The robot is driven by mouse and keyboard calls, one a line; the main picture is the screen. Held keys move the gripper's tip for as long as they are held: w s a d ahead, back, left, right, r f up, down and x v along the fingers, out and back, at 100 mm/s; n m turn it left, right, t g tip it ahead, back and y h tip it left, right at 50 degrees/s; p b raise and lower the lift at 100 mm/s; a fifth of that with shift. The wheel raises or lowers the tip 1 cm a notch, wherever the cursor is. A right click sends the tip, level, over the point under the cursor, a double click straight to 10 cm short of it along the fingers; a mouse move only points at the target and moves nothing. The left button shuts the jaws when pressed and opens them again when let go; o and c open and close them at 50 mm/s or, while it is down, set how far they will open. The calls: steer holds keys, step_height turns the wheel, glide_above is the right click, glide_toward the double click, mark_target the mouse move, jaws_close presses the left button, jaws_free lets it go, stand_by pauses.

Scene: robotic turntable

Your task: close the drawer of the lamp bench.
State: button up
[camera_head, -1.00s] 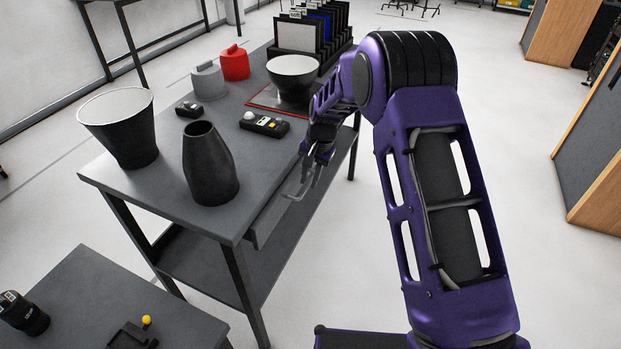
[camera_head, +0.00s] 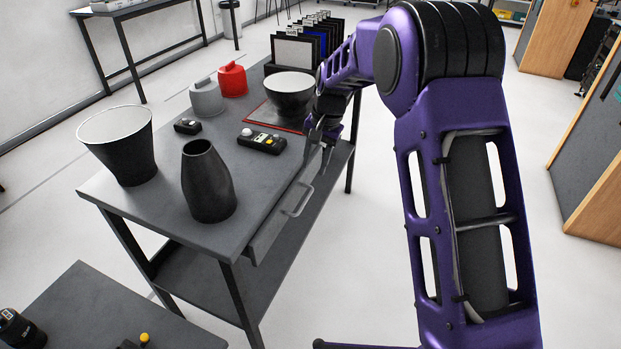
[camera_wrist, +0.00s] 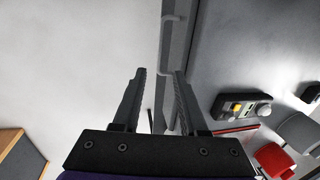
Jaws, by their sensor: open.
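The lamp bench (camera_head: 150,215) is a dark grey table with a lower shelf. Its drawer front (camera_head: 268,238) runs under the right-hand edge, close to the tabletop; I cannot tell whether it is flush. The drawer's bar handle (camera_head: 298,202) is clear of my gripper, and also shows at the top of the wrist view (camera_wrist: 167,32). My gripper (camera_head: 326,160) is open and empty, beyond the handle along the bench's edge. In the wrist view its two fingers (camera_wrist: 158,72) point along the drawer front, the right finger overlapping it in the picture; contact cannot be told.
On the bench stand a white-lined shade (camera_head: 125,155), a dark tapered shade (camera_head: 208,185), a bowl-shaped shade (camera_head: 290,100), a button box (camera_head: 262,143), and grey and red blocks. A rack of panels (camera_head: 300,50) stands at the far end. Floor to the right is open.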

steer(key=r, duration=0.2)
steer(key=d+r, duration=0.1)
steer(key=r, duration=0.2)
steer(key=shift+s+r, duration=0.15)
steer(key=shift+c, duration=1.2)
steer(key=s+f, duration=0.1)
steer(key=f, duration=0.1)
steer(key=s+d+f+g, duration=0.1)
steer(key=s+f+g+y+p, duration=0.1)
steer(key=f, duration=0.1)
steer(key=shift+d+f+m, duration=0.35)
steer(key=shift+d+m, duration=0.05)
jaws_close()
steer(key=m+t+y+p, duration=0.4)
steer(key=m+t+y, duration=0.3)
steer(key=m+y, duration=0.85)
glide_toward(271, 233)
steer(key=shift+m+h, duration=0.65)
steer(key=shift+m, duration=0.1)
steer(key=x, duration=0.4)
steer(key=r+x, duration=0.1)
steer(key=x, duration=0.1)
steer(key=shift+a, duration=0.4)
